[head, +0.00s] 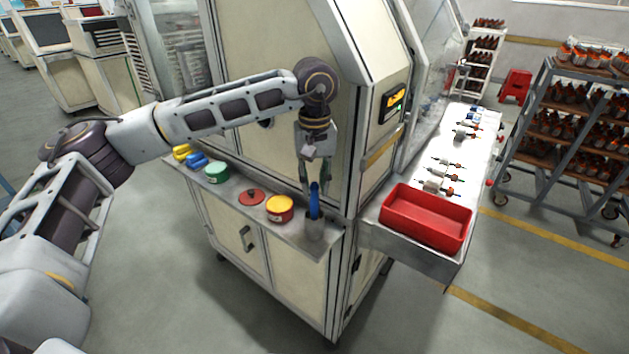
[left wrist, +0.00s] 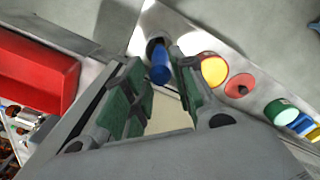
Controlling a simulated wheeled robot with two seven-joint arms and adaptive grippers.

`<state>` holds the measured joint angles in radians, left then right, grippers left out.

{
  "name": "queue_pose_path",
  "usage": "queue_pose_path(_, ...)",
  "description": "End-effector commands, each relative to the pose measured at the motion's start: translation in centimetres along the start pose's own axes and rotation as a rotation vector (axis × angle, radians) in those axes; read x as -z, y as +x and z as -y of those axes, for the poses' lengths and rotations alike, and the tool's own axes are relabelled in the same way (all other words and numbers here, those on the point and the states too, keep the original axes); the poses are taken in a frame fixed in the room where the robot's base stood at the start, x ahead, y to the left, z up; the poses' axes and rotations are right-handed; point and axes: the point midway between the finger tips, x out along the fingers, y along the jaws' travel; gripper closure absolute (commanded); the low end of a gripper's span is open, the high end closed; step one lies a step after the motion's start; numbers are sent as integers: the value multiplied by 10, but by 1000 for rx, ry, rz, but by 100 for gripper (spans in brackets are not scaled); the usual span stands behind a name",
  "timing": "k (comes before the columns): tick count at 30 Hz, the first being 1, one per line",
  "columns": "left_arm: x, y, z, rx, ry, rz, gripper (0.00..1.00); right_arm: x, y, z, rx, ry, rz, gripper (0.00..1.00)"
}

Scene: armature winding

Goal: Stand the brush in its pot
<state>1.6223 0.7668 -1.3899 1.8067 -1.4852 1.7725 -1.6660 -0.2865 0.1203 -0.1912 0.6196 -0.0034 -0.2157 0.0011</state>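The blue-handled brush (head: 314,202) stands roughly upright in the grey pot (head: 314,231) at the near corner of the cabinet's ledge. The handle rises out of the pot; the brush's lower end is hidden inside. In the left wrist view, the brush (left wrist: 158,68) shows end-on with the pot's dark mouth (left wrist: 154,43) around it. My left gripper (head: 314,186) is just above the pot, pointing down. Its green-padded fingers (left wrist: 160,80) are spread apart on either side of the handle, with small gaps visible. My right gripper is in neither view.
On the ledge left of the pot are a yellow-topped red tin (head: 279,208), a red lid (head: 251,196), a green tin (head: 216,172) and blue and yellow items (head: 196,160). A red tray (head: 428,217) sits on the bench to the right. The machine wall stands close behind.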

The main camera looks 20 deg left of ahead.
Motion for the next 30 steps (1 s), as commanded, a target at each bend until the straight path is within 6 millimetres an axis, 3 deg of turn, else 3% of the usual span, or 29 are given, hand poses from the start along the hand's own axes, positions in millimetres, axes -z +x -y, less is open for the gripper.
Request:
queue_pose_path(3,0,0,0,0,0,0,57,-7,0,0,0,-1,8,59)
queue_pose_path(8,0,0,0,0,0,0,57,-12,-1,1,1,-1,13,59)
queue_pose_path(12,0,0,0,0,0,0,57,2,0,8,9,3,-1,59)
queue_pose_path(17,0,-5,0,-1,-1,-1,57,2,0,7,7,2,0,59)
queue_pose_path(23,0,-23,0,-1,0,-2,57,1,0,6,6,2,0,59)
queue_pose_path(30,0,-57,-1,-2,0,-2,57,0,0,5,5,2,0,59)
